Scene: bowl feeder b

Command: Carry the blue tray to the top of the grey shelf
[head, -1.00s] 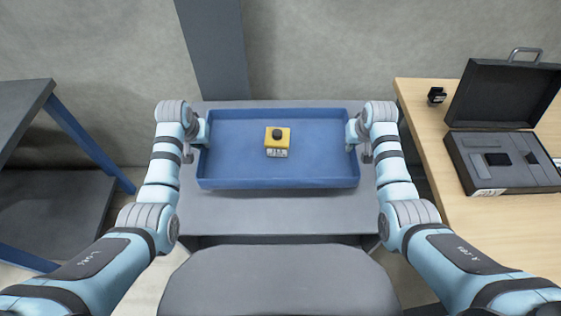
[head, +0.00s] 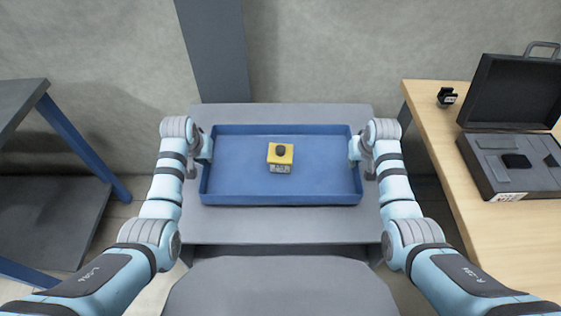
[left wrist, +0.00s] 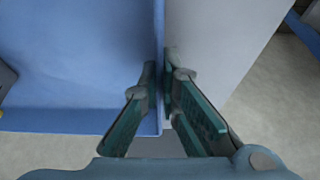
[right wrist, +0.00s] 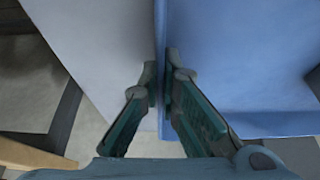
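The blue tray (head: 240,198) is level over a grey table (head: 280,225) in front of me; I cannot tell whether it rests on it or is held just above. A yellow box with a black button (head: 281,157) sits inside the tray. My left gripper (head: 207,150) is shut on the tray's left wall, which passes between its fingers (left wrist: 158,85) in the left wrist view. My right gripper (head: 355,150) is shut on the right wall, also between its fingers (right wrist: 160,85) in the right wrist view. A grey shelf (head: 50,215) with blue legs stands at the left.
A wooden table (head: 470,225) at the right holds an open black case (head: 510,165) and a small black object (head: 446,97). A dark post (head: 212,50) stands against the back wall. Bare floor lies between the shelf and the grey table.

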